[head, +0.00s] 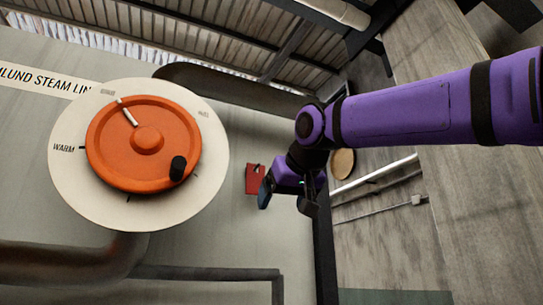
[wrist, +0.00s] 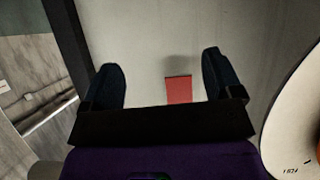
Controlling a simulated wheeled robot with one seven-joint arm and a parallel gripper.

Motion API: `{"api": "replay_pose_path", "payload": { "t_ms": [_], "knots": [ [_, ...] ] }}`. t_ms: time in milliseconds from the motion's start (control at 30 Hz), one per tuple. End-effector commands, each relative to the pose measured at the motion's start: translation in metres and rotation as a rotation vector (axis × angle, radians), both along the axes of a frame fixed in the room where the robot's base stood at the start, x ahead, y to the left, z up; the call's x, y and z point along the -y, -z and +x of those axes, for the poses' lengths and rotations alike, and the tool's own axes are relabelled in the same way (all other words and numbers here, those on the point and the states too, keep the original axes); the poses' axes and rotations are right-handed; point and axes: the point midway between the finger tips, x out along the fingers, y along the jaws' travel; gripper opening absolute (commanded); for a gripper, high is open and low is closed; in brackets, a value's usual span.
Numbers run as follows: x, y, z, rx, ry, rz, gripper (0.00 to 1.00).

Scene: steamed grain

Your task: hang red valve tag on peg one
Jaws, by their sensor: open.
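The red valve tag (head: 254,179) is a flat red rectangle against the grey panel, right of the orange wheel in the head view. A small dark shape, possibly a peg, shows at its top edge; I cannot tell which peg it is. My gripper (head: 286,197) is just right of the tag, with its two dark fingers apart and nothing seen between them. In the wrist view the tag (wrist: 179,89) lies beyond my open gripper (wrist: 161,72), framed between the fingers and nearer the right one. Its lower edge is close to the dark gripper body.
A large orange wheel (head: 146,138) with a dark knob sits on a round cream dial (head: 210,150) left of the tag. Dark pipes (head: 70,262) run below. The panel's dark right edge (head: 324,250) lies close to my gripper. The panel below the tag is bare.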

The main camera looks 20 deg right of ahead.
Motion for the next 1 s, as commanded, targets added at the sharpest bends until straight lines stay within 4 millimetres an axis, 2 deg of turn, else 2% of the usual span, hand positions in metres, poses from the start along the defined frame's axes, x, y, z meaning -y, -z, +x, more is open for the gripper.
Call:
{"api": "replay_pose_path", "payload": {
  "t_ms": [33, 100, 200, 300, 433, 567, 1000],
  "knots": [
    [-0.006, -0.026, 0.008, 0.044, -0.005, 0.006, 0.85],
    [-0.010, -0.054, 0.014, 0.095, -0.005, 0.015, 0.85],
    [-0.016, -0.084, 0.019, 0.149, -0.007, 0.025, 0.85],
    [-0.018, -0.101, 0.021, 0.182, -0.008, 0.034, 0.85],
    [-0.020, -0.108, 0.025, 0.196, -0.009, 0.039, 0.85],
    [-0.019, -0.104, 0.037, 0.195, -0.008, 0.038, 0.85],
    [-0.019, -0.082, 0.103, 0.194, -0.007, 0.037, 0.85]
  ]
}}
